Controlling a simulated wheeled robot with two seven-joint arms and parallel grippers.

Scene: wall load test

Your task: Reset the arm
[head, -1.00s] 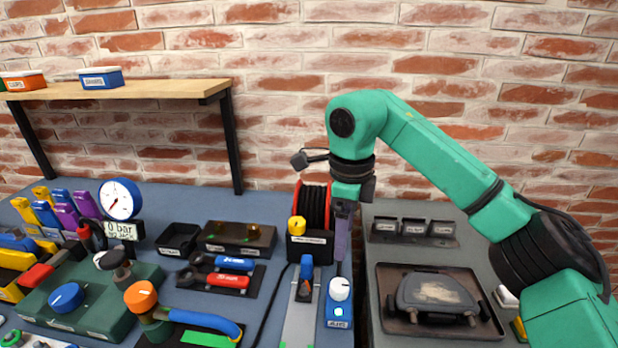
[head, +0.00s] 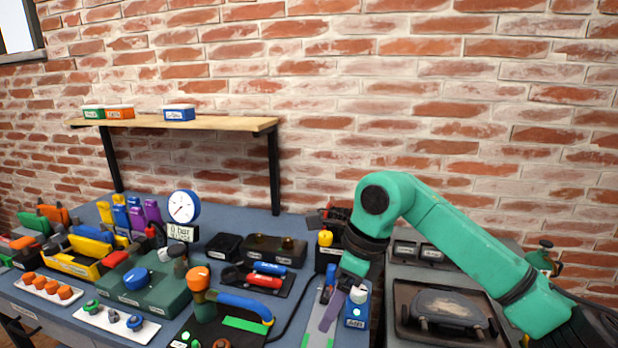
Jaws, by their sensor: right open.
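My right arm (head: 450,235) is green with dark joints and comes in from the right. It bends at an elbow and its wrist points down over the bench. My right gripper (head: 331,315) hangs at its end, open, in front of the black reel box and close to the blue box with a white knob (head: 356,309). A purple-grey finger shows; the other finger is hard to make out. I see nothing held in it. I cannot tell whether it touches the strip below. My left arm and gripper are not in view.
The blue bench holds a pressure gauge (head: 183,207), a green valve block (head: 150,284), an orange-knobbed fixture (head: 200,279) and red and blue tools (head: 265,281). A dark tray (head: 402,327) lies right. A wooden shelf (head: 220,123) is on the brick wall, with free space above the bench.

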